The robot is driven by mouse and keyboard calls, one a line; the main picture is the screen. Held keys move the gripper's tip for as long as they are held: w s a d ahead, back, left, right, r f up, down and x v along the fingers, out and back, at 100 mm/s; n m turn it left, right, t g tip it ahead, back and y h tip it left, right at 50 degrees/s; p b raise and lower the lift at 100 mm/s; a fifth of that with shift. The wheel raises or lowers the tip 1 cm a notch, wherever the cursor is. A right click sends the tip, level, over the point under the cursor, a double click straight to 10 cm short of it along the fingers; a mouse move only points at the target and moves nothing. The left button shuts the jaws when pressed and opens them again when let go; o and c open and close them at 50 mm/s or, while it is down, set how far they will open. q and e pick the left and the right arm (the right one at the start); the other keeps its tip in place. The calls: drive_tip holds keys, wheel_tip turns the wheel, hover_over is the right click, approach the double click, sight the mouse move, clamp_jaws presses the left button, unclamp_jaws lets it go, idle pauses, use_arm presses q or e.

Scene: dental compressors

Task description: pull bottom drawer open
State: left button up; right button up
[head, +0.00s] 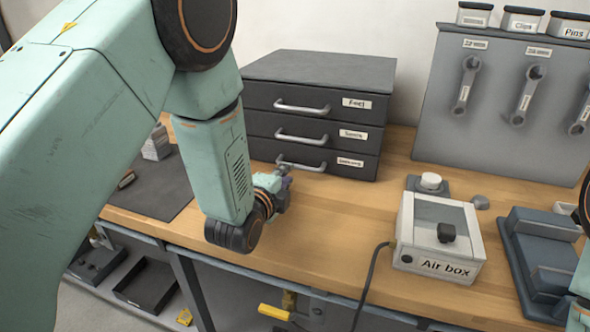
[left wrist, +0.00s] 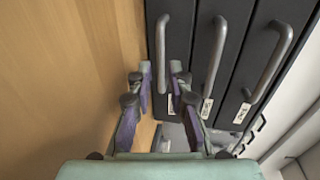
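The dark drawer unit (head: 318,68) stands at the back of the wooden bench with its three drawers shut. The bottom drawer (head: 322,156) has a grey bar handle (head: 306,167) and a white label. My left gripper (head: 286,182) is at the left end of this handle, partly hidden by its own wrist. In the left wrist view the unit appears turned sideways, with the bottom drawer's handle (left wrist: 161,40) leftmost. There the open left gripper (left wrist: 161,74) has one finger on each side of that handle. I cannot tell whether the fingers touch it. My right gripper is not in view.
The middle drawer's handle (left wrist: 216,55) is close beside the right finger in the wrist view. The air box (head: 438,240) stands right of centre on the bench. A tool panel (head: 500,110) with wrenches is at back right. Bench in front of the drawers is clear.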

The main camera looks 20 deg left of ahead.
use_arm(q)
drive_tip(key=b+x, duration=0.1)
drive_tip(key=x, duration=0.4)
drive_tip(key=shift+w+f, duration=0.1)
drive_tip(key=shift+w, duration=0.65)
clamp_jaws()
